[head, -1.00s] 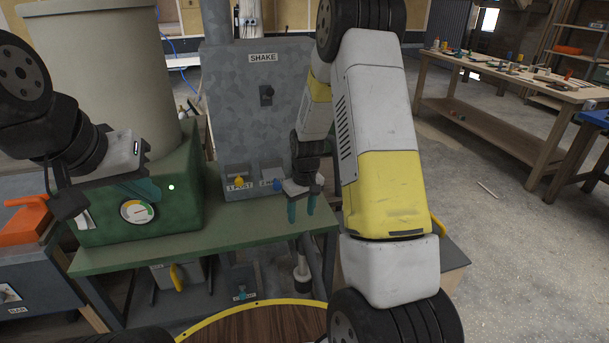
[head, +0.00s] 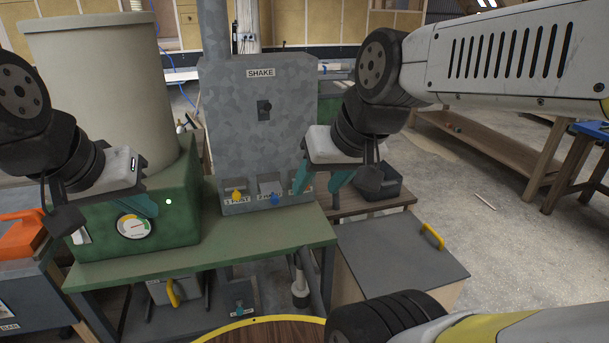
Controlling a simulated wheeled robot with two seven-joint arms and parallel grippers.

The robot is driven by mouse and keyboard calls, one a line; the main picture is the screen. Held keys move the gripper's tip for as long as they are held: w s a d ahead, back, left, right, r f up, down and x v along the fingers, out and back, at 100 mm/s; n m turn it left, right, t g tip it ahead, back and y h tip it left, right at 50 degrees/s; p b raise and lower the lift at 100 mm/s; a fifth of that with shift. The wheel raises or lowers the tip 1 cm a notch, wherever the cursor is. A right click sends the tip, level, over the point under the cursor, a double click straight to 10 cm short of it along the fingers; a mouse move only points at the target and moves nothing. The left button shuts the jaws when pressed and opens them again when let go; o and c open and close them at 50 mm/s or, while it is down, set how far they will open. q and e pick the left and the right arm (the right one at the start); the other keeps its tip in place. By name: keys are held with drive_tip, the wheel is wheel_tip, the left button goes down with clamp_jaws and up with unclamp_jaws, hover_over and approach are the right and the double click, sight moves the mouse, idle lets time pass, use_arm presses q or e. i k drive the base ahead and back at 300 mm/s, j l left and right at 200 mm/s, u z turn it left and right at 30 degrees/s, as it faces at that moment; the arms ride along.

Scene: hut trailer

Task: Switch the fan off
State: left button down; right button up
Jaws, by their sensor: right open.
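A grey metal cabinet (head: 225,110) labelled SHAKE stands at the back of the green bench, with a dark toggle switch (head: 264,110) on its front. I cannot tell which control is the fan's. My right gripper (head: 319,183) is open and empty, just right of the cabinet's foot. My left gripper (head: 145,207) is in front of the green machine; its jaw gap is unclear.
The green machine (head: 180,225) with a gauge and a large beige drum (head: 100,90) stands on the green bench (head: 270,236). Right are a grey-topped cabinet (head: 395,252) with a yellow handle and a dark bin (head: 385,185). A round wooden top (head: 265,333) is at the bottom.

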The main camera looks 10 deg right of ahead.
sight(77, 236)
drive_tip(key=u, duration=1.8)
